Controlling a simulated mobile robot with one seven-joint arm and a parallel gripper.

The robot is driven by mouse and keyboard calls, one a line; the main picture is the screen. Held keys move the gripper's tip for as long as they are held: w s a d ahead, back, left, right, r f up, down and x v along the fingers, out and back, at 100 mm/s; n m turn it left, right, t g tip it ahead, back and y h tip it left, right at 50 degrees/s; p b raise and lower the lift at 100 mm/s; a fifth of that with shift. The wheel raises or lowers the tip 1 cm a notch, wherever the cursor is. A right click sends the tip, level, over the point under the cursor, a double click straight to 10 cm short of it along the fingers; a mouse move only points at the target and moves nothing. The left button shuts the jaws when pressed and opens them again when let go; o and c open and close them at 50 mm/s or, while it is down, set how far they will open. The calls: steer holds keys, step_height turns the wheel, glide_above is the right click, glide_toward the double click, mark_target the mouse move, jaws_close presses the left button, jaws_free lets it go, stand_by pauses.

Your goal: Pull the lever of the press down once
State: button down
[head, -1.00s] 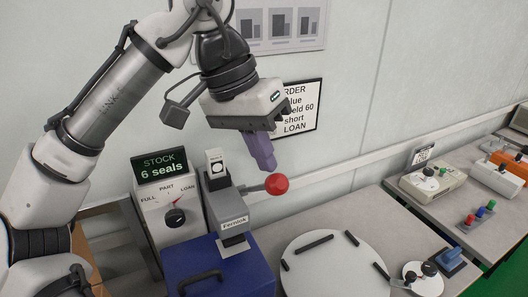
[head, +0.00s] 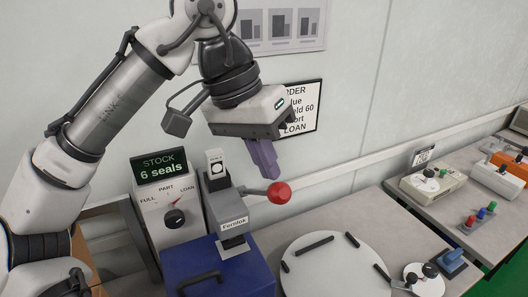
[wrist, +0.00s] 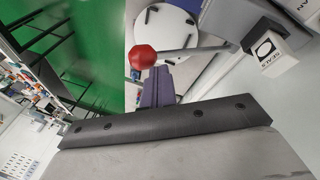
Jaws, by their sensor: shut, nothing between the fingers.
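The press (head: 232,222) is grey with a "Fernlok" label and stands on a blue box. Its lever ends in a red ball knob (head: 279,192) that sticks out to the right at the side of the press. My gripper (head: 268,172) has purple fingers, which are shut and empty. The fingertips are just above and slightly left of the red knob in the head view, apart from it as far as I can tell. In the wrist view the red knob (wrist: 142,57) and its grey lever rod (wrist: 190,52) show just beyond the purple fingers (wrist: 157,88).
A stock box (head: 165,205) with a dial and "6 seals" display stands left of the press. The blue box (head: 220,268) is under it. A white round plate (head: 335,270) with black bars lies to the right. A wall sign (head: 303,110) hangs behind my gripper.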

mark_target(280, 196)
steer(key=s+d+f+b, duration=0.2)
steer(key=s+f, duration=0.2)
steer(key=s, duration=0.1)
steer(key=shift+f, duration=0.15)
stand_by(5.2)
stand_by(0.4)
steer(key=shift+w+a+r+p, duration=0.1)
steer(key=shift+w+r+p, duration=0.25)
steer(key=shift+r, duration=0.1)
steer(key=w+a+r+p, duration=0.3)
steer(key=w+r+p, duration=0.4)
steer(key=p, duration=0.3)
steer(key=shift+w+a, duration=0.25)
steer(key=shift+w, duration=0.5)
